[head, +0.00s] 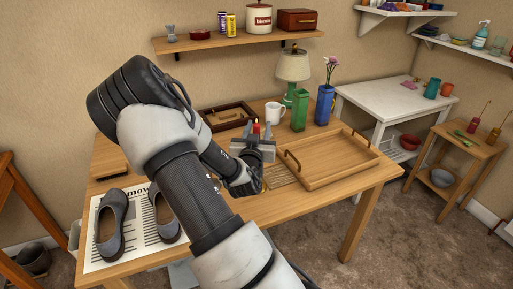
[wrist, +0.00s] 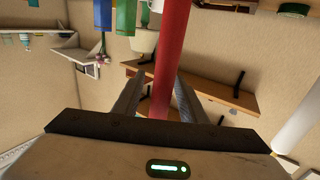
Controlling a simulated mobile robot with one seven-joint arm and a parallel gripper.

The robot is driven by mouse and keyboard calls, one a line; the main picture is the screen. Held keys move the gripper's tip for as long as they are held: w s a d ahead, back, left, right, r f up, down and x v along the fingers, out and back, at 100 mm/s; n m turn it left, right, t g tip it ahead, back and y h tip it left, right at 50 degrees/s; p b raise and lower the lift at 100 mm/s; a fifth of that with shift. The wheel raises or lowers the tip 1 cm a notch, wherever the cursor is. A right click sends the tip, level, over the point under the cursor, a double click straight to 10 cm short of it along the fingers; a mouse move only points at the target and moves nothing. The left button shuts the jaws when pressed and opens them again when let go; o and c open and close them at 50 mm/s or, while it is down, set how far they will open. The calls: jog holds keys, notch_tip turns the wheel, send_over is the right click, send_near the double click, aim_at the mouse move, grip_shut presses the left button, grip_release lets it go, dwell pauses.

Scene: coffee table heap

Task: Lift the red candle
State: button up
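The red candle (head: 256,128) shows as a small red tip between my gripper's fingers in the head view; my gripper hides its lower part. In the wrist view the candle (wrist: 170,55) is a long red shaft running from the top edge down between the fingers. My gripper (head: 257,131) is over the table with its fingers spread, one on each side of the candle. In the wrist view the gripper (wrist: 160,84) shows a gap at the left finger; the right finger is close to the candle, and I cannot tell whether it touches.
A white mug (head: 275,112), a green vase (head: 299,111), a blue vase (head: 325,106) and a lamp (head: 293,66) stand behind my gripper. A wooden tray (head: 345,172) lies to the right. A brown box (head: 228,116) is behind left. Grey shoes (head: 110,228) stand on newspaper at front left.

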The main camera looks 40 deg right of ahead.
grip_shut()
jog(key=shift+r, duration=0.15)
notch_tip(320, 180, up, 10)
jog(key=p, duration=0.1)
jog(key=shift+p, duration=0.4)
